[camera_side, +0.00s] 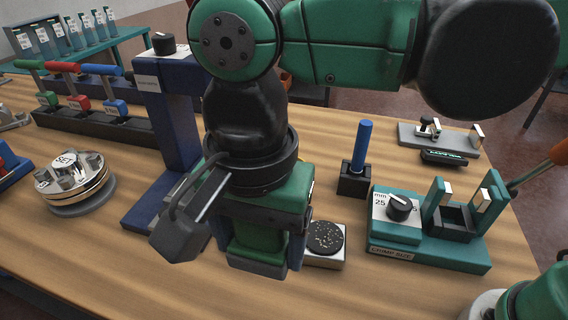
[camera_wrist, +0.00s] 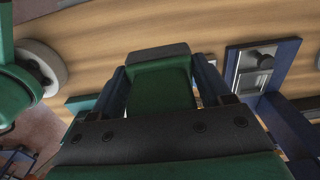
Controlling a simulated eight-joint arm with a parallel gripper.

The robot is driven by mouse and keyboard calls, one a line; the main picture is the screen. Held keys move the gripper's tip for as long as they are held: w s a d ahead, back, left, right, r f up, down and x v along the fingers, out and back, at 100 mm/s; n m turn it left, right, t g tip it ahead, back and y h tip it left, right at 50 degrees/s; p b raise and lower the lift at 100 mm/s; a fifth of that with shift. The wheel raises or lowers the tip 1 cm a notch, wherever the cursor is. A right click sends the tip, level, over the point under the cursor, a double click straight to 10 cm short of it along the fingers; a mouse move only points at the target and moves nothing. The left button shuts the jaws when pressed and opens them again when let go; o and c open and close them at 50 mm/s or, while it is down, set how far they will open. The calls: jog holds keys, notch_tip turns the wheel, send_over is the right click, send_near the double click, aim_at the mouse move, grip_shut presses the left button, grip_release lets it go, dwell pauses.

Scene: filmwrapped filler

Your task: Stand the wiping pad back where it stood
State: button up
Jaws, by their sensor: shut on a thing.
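My gripper (camera_side: 260,262) is over the middle of the table. In the wrist view my gripper (camera_wrist: 160,70) has its dark blue fingers on either side of a green block with a grey end face, which I take to be the wiping pad (camera_wrist: 161,88). It is shut on the pad. In the side view the green pad (camera_side: 257,246) shows between the fingers, pointing down. I cannot tell whether its lower end touches anything. The spot where it stood cannot be made out.
A pale block with a speckled dark disc (camera_side: 324,238) is just right of the gripper. A blue press stand (camera_side: 172,120) is close on the left. A blue rod in a black holder (camera_side: 355,180) and a teal crimp fixture (camera_side: 430,252) stand right. Bare wood lies in front.

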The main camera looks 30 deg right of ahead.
aim_at(267, 314)
notch_tip(267, 314, down, 17)
jog(key=shift+r, duration=0.15)
dwell(0.5)
jog(key=o, duration=1.3)
